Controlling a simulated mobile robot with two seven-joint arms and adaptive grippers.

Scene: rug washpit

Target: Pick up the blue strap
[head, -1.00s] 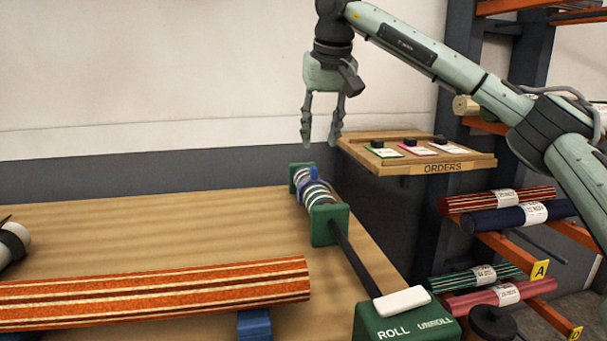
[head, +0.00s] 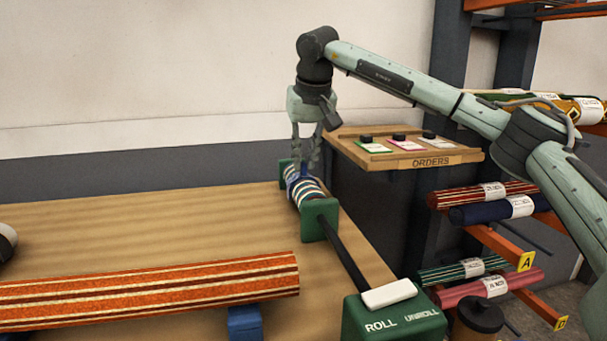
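The blue strap (head: 291,181) shows as a narrow blue band at the striped roll (head: 308,191), which lies between green end blocks at the bench's far right corner. My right gripper (head: 306,171) points down over the far part of this roll, its two fingers apart. The fingertips are at about the strap's height in the picture and partly hide the far end of the roll. I cannot tell whether they touch the strap. The strap does not look gripped.
An orange striped roll (head: 150,290) lies across the bench (head: 140,220) at the front. A green ROLL/UNROLL box (head: 393,322) and a dark bar are at front right. Racks of rolls stand at right.

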